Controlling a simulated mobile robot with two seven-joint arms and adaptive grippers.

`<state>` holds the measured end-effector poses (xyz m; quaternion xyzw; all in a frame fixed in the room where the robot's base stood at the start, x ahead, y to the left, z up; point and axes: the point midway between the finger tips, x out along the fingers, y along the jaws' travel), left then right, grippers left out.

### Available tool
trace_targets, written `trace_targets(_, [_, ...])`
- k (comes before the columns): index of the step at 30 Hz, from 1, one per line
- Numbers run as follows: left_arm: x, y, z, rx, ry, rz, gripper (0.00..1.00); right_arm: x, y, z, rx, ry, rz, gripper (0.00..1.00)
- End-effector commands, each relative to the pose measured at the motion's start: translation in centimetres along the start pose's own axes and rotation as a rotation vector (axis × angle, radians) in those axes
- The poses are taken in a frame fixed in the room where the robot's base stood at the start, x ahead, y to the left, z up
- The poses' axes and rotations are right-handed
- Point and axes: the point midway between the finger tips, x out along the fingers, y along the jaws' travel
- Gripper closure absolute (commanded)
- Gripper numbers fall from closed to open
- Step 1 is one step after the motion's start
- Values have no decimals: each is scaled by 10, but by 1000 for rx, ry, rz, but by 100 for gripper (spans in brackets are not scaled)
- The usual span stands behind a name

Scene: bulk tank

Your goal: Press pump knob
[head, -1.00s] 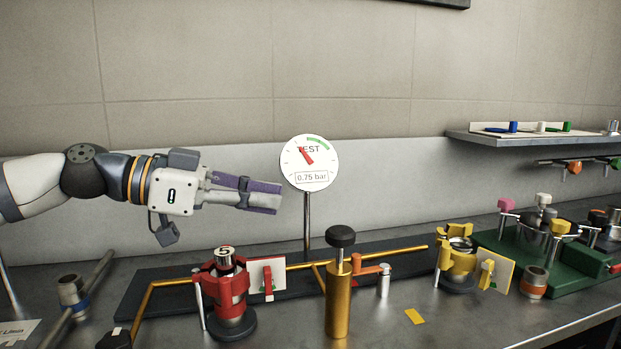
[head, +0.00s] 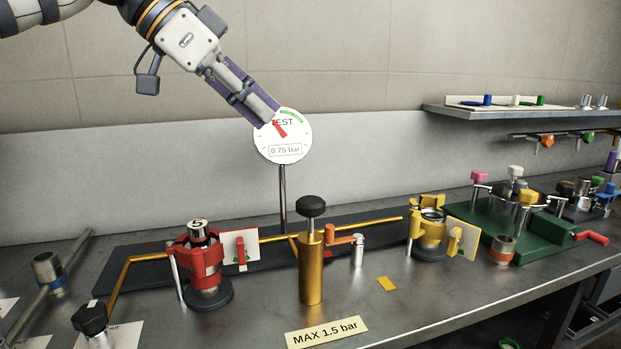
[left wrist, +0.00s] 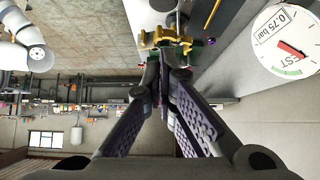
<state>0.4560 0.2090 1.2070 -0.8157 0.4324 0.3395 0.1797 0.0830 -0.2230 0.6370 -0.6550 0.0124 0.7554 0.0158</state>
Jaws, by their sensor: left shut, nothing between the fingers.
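The pump is an upright gold cylinder (head: 311,275) with a black pump knob (head: 311,206) on a short stem at its top. A round white gauge (head: 283,136) stands on a post behind it and reads 0.75 bar; it also shows in the left wrist view (left wrist: 289,42). My left gripper (head: 265,112) is shut and empty. It points down and right, up near the gauge's upper left edge in the picture, well above the pump knob and apart from it. My right gripper is in neither view.
A red clamp fixture (head: 205,262) stands left of the pump, a yellow one (head: 430,238) to its right. A gold pipe (head: 355,227) runs behind. A "MAX 1.5 bar" label (head: 327,332) lies in front. A green base (head: 492,236) with several knobs is farther right.

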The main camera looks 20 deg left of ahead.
Motion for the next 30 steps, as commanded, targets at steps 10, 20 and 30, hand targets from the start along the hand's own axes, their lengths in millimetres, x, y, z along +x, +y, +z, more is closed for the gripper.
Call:
trace_targets(10, [14, 0, 2, 1, -1, 3, 100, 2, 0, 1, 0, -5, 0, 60])
trace_targets(20, [86, 0, 3, 0, -3, 6, 100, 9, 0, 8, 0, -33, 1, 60])
trace_targets(30, [124, 0, 24, 3, 4, 0, 100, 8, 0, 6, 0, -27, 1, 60])
